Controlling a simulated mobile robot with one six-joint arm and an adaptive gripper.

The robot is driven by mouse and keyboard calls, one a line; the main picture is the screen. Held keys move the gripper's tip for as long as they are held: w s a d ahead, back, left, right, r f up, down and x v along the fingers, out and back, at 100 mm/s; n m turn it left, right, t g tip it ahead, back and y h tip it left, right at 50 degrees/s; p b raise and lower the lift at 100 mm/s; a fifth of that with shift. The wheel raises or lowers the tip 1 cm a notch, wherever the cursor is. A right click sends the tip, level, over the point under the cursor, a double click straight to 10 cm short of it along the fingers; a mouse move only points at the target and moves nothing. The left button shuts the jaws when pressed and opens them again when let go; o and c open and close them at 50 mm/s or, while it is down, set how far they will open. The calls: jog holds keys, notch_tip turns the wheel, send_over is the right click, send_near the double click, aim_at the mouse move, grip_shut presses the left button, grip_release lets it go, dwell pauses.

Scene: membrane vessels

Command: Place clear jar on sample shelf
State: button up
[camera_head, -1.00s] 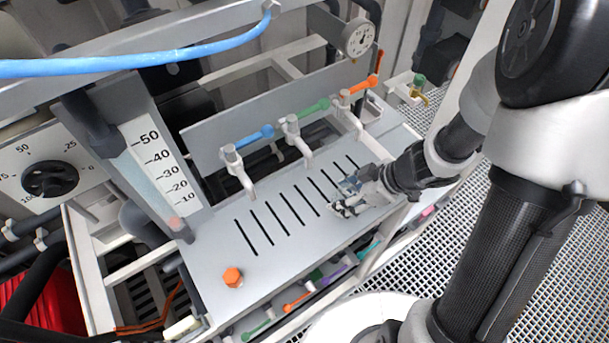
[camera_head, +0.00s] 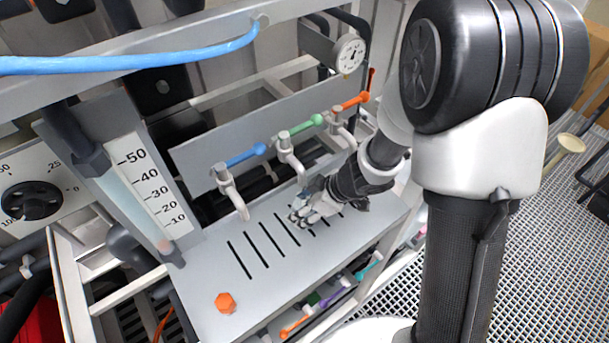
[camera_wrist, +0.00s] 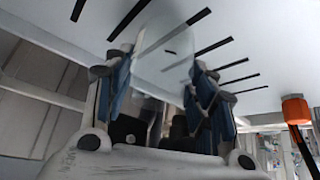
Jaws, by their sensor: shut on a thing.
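The clear jar (camera_wrist: 165,45) is between my gripper's fingers in the wrist view, faint and see-through against the pale shelf. My gripper (camera_wrist: 160,72) is shut on it, with a blue-padded finger on each side. In the head view, my gripper (camera_head: 303,216) is over the slotted grey sample shelf (camera_head: 215,265), below the green-handled valve. The jar cannot be made out clearly there, and whether its base touches the shelf cannot be told.
Valves with blue (camera_head: 245,156), green (camera_head: 303,127) and orange (camera_head: 352,101) handles line the back of the shelf. An orange hex knob (camera_head: 225,303) stands at the front left. A scaled column (camera_head: 150,185) rises at left. The shelf's left part is bare.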

jog(key=shift+f, duration=0.15)
jog(key=o, duration=1.1)
jog(key=shift+c, duration=0.2)
jog(key=shift+r, duration=0.25)
jog(key=p+v, duration=0.5)
jog(key=v, duration=0.6)
jog(key=shift+r, duration=0.35)
jog(key=shift+d, duration=0.15)
